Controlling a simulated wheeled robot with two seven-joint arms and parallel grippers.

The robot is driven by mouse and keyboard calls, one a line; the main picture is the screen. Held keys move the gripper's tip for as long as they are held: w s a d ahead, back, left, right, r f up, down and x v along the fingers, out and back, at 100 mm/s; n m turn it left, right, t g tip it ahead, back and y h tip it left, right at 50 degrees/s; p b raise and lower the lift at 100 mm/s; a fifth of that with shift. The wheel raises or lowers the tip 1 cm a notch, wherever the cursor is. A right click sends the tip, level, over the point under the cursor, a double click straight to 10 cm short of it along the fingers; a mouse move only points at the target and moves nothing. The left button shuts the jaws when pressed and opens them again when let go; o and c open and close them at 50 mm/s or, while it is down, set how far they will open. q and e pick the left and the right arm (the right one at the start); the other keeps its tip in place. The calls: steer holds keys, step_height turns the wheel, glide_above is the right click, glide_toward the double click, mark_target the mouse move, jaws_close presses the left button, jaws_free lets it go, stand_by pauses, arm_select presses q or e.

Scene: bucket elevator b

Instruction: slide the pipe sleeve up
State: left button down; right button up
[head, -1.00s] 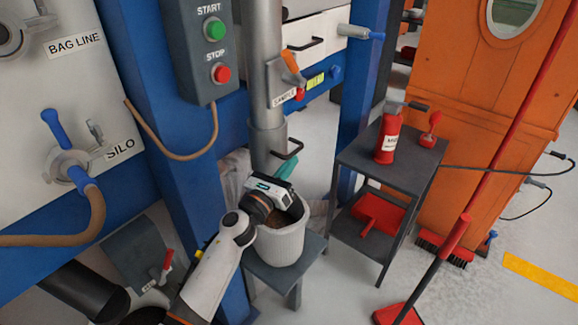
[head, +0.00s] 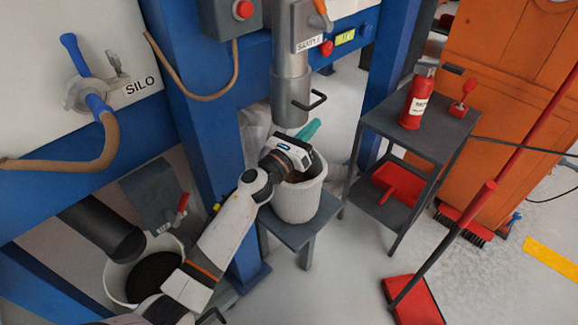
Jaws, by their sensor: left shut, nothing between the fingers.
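The pipe sleeve (head: 290,97) is a grey metal collar around the lower end of the vertical pipe (head: 292,50). A black handle (head: 311,101) sticks out from its right side. The sleeve's lower end is above a white ribbed bucket (head: 299,200) with brown material in it. My left gripper (head: 300,169) is over the bucket's mouth, below the sleeve and apart from its handle. It is shut and empty; its fingertips are hard to make out. My right gripper is not in view.
The bucket stands on a small grey stool (head: 290,232). A teal handle (head: 306,132) rises behind my gripper. A dark side table (head: 430,128) holds a red bottle (head: 418,98) to the right. A blue post (head: 190,110) stands left. Another bucket (head: 185,246) sits lower left.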

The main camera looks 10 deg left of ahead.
arm_select(q)
steer(key=f+v, duration=0.1)
steer(key=v, duration=0.9)
steer(key=shift+b, duration=0.4)
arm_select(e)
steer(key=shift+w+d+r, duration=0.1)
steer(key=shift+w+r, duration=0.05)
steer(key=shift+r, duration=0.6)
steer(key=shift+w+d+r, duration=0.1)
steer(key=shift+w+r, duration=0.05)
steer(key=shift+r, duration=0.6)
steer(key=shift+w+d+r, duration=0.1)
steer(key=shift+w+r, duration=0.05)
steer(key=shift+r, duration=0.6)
arm_select(q)
steer(key=shift+s+d, duration=0.1)
